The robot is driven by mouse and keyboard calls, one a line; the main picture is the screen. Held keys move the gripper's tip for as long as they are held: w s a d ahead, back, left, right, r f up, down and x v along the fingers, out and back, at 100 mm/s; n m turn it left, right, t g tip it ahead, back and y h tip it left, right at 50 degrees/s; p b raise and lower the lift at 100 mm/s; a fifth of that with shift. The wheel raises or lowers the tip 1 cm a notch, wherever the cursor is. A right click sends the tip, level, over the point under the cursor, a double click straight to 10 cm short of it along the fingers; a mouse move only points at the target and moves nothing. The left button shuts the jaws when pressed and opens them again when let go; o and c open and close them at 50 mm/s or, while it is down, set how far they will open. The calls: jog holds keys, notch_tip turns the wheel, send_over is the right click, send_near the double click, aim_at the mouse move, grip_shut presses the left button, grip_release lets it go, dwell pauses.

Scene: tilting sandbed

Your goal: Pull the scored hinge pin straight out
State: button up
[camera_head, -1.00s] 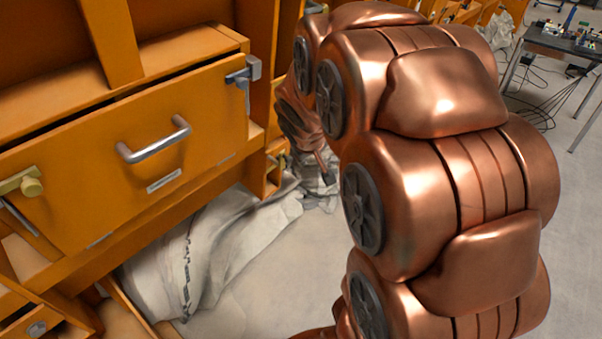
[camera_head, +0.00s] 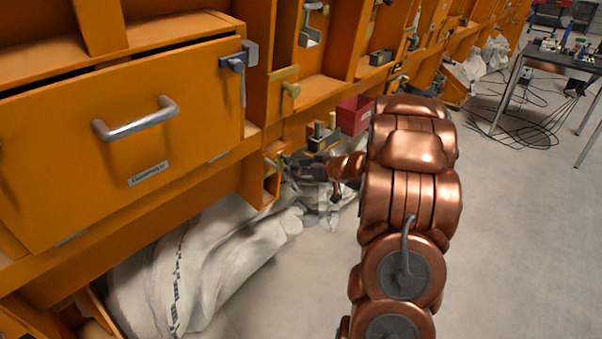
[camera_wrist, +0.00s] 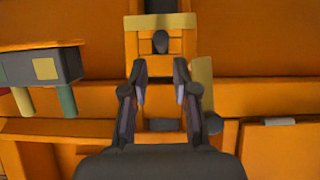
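In the wrist view my gripper (camera_wrist: 160,72) is open, its two dark fingers apart with nothing between the tips. Straight beyond the tips is a small orange block carrying a dark rounded knob (camera_wrist: 160,41), which may be the hinge pin's head; scoring on it cannot be made out. The knob appears in line with the gap and not gripped. In the head view my gripper (camera_head: 287,165) is low at the orange frame, beside a small orange bracket (camera_head: 268,188). The pin is too small to tell there.
A dark block with green and yellow pegs (camera_head: 322,141) sits close by and also shows at left in the wrist view (camera_wrist: 40,68). A red bin (camera_head: 354,115) stands behind it. Pale sacks (camera_head: 205,255) lie below. Open floor (camera_head: 500,230) is at right.

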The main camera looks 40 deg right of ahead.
aim_at(286, 166)
jog(key=shift+b+x, duration=0.45)
jog(key=shift+x, duration=3.45)
jog(key=shift+a, duration=0.1)
grip_shut()
